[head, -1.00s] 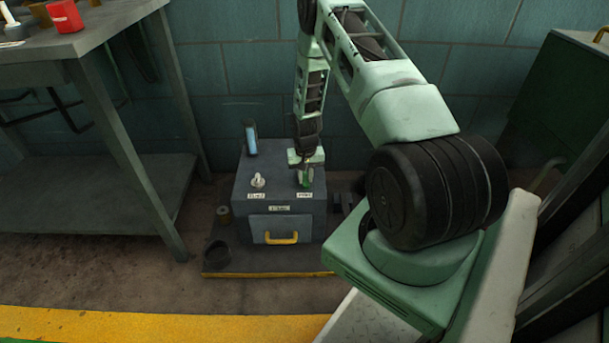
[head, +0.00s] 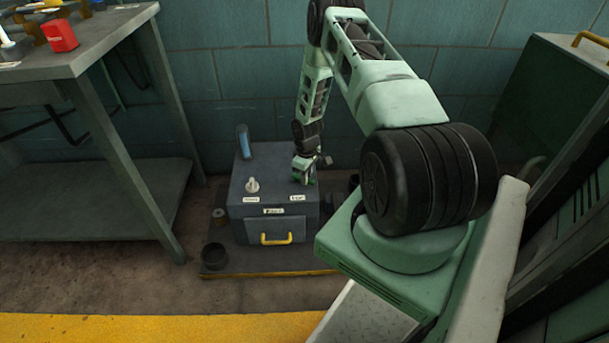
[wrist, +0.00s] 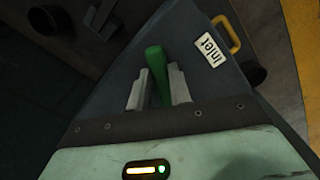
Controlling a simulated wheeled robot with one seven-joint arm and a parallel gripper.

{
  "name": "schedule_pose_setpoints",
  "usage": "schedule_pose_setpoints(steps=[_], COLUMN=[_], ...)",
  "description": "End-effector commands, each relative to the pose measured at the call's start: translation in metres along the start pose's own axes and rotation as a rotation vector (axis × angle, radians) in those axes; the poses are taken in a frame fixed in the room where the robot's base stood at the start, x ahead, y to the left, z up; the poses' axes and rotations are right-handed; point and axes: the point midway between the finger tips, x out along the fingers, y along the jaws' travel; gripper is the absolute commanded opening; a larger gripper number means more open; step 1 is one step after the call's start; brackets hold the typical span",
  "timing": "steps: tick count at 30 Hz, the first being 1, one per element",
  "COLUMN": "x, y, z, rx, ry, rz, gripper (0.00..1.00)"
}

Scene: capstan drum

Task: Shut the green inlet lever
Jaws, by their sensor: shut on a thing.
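The green inlet lever (wrist: 156,68) shows in the wrist view, standing out between the two fingers of my gripper (wrist: 158,88). My gripper is shut on the lever. The white "inlet" label (wrist: 210,53) lies just right of it on the dark grey box (wrist: 135,50). In the head view my gripper (head: 303,179) is at the right part of the top of the box (head: 235,218). The lever there is mostly hidden by my gripper, with only a bit of green showing.
A white knob (head: 252,185) and a blue-and-black cylinder (head: 244,143) stand on the box's top left. A yellow handle (head: 276,240) is on its front. A black cup (head: 215,256) stands left of the box. A metal workbench (head: 100,50) is at the left.

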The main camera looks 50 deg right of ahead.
Motion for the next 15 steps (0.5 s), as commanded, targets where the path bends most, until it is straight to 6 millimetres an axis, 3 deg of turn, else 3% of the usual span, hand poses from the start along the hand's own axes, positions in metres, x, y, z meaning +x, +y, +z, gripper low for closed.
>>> schedule_pose_setpoints(steps=[15], x=[-0.001], y=[0.017], z=[-0.003], rx=[-0.421], ry=[0.0], rz=[0.0], gripper=[0.0])
